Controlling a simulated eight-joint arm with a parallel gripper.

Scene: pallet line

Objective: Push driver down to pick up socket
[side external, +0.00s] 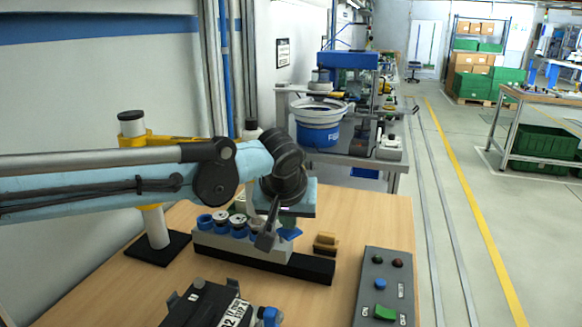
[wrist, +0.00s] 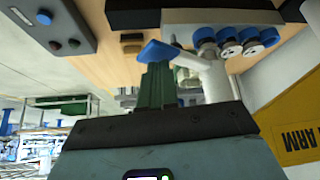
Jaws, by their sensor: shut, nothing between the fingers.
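A light grey rack (side external: 240,245) on a black base holds a row of blue sockets (side external: 238,226), some with pale round tops. In the wrist view the rack (wrist: 222,17) and blue sockets (wrist: 228,46) are at the upper right. My gripper (side external: 266,240) is in front of the right part of the rack, pointing down, shut with nothing held. A blue angled piece (wrist: 157,51) shows at the tip of a dark green upright part in the wrist view. I cannot tell whether it touches the rack. No driver can be made out clearly.
A control box (side external: 385,290) with buttons stands at the right front. A black device (side external: 205,305) lies in front, and a post on a black foot (side external: 157,247) stands left. Bare wood (side external: 120,290) lies at the left front.

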